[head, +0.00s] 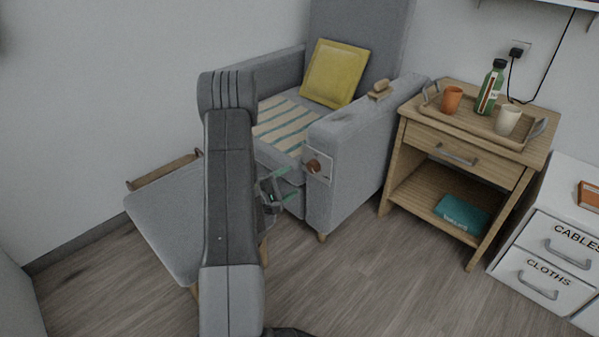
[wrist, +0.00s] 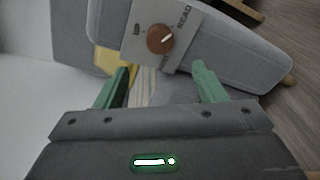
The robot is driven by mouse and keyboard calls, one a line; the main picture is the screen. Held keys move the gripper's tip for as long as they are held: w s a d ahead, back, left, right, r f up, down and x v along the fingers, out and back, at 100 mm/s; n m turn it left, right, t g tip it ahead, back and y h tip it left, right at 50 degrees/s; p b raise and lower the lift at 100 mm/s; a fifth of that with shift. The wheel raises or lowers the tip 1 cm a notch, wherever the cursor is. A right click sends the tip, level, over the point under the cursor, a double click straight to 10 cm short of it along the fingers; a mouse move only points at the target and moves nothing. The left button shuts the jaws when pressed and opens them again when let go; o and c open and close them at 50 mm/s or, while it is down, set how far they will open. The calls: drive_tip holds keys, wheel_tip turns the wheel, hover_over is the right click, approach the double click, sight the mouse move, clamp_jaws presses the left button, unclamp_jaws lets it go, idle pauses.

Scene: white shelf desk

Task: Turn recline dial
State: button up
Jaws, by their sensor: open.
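The recline dial (head: 313,166) is a round brown knob on a pale plate on the front of the grey armchair's right arm (head: 345,195). In the wrist view the dial (wrist: 160,39) shows a white pointer mark, with the word READ beside it on the plate (wrist: 179,62); other lettering is partly hidden or too small. My gripper (head: 287,187) is open and empty, with green fingers, just left of the dial and apart from it. In the wrist view my gripper's fingers (wrist: 160,80) stand apart, with the dial beyond them, between their lines.
A grey footrest (head: 165,215) lies in front of the chair at left. A wooden side table (head: 440,190) at right bears a tray with a green bottle and two cups. A white drawer unit (head: 530,245) stands farther right. The floor before the chair is clear.

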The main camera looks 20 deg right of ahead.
sight(311, 168)
drive_tip(key=v, duration=0.3)
drive_tip(key=shift+s+a, duration=0.2)
drive_tip(key=shift+a, duration=0.15)
drive_tip(key=b+x, duration=0.3)
drive_tip(key=x, duration=1.1)
drive_tip(key=shift+r, duration=0.1)
